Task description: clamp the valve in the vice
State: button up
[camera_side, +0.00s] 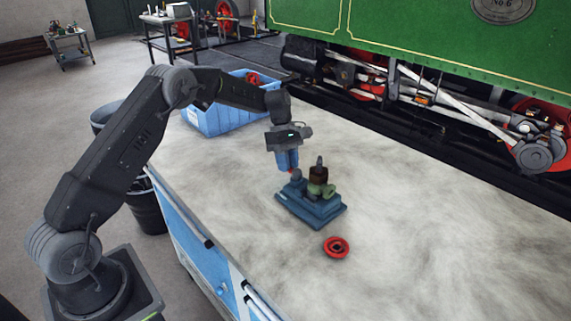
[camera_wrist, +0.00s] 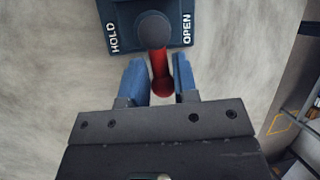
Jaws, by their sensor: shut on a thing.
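The vice is a blue block (camera_side: 310,208) on the bench; in the wrist view its end plate (camera_wrist: 122,18) carries the words HOLD and OPEN. The valve (camera_side: 318,176), dark brown and olive green with a grey top, stands upright at the vice's jaws. A red lever (camera_wrist: 158,65) sticks out from a round grey pivot on the vice, its end between the two words. My gripper (camera_side: 289,170) has its blue fingers on either side of this lever, shut on it, also seen in the wrist view (camera_wrist: 160,72). Jaw contact with the valve is unclear.
A red handwheel (camera_side: 336,247) lies on the bench (camera_side: 430,230) in front of the vice. A blue crate (camera_side: 215,120) with red parts stands at the back left. The bench's right side is clear. A green steam tram (camera_side: 430,35) stands behind.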

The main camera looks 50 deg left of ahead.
jog(key=m, duration=0.2)
jog(key=w+m+g+y, duration=0.1)
jog(key=w+m+g, duration=0.1)
jog(key=m, duration=0.1)
jog(key=shift+d+m, duration=0.25)
jog(key=shift+m, duration=0.05)
jog(key=m, duration=0.1)
jog(key=m+y, duration=0.1)
jog(key=m, duration=0.1)
jog(key=w+d+m+g+y, duration=0.1)
jog(key=shift+m, duration=0.3)
jog(key=o, duration=0.7)
jog(key=s+a+r, duration=0.2)
jog(key=a+r, duration=0.1)
jog(key=s+a+r, duration=0.2)
jog(key=a+r, duration=0.1)
jog(key=r, duration=0.1)
jog(key=s+a+r, duration=0.2)
jog(key=a+r, duration=0.1)
jog(key=r, duration=0.1)
jog(key=shift+s+a, duration=0.25)
jog(key=shift+s, duration=0.05)
jog(key=shift+d+r, duration=0.1)
